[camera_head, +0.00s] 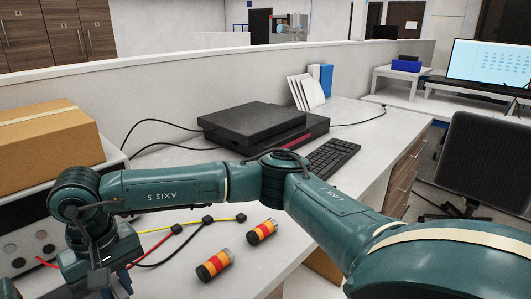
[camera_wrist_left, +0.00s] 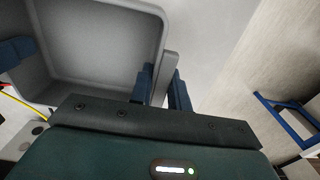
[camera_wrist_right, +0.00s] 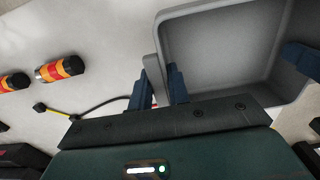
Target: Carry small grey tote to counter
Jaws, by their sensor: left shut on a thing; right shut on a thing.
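The small grey tote (camera_wrist_left: 95,40) shows from above in the left wrist view, and its visible inside is empty. It also shows in the right wrist view (camera_wrist_right: 215,45). My left gripper (camera_wrist_left: 164,92) is shut on one side of its rim, with a dark blue finger on each side of the wall. My right gripper (camera_wrist_right: 157,92) is shut on the opposite side in the same way. In the head view an arm of mine crosses to the lower left; the tote itself is not clearly seen there. A white counter (camera_head: 190,160) lies below the arm.
Two orange-yellow cylinders (camera_head: 262,232) and cables (camera_head: 180,229) lie on the counter. A black box-shaped device (camera_head: 255,125), a keyboard (camera_head: 330,157) and white binders (camera_head: 307,91) stand farther back. A cardboard box (camera_head: 45,145) stands at the left. A chair (camera_head: 485,160) is at the right.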

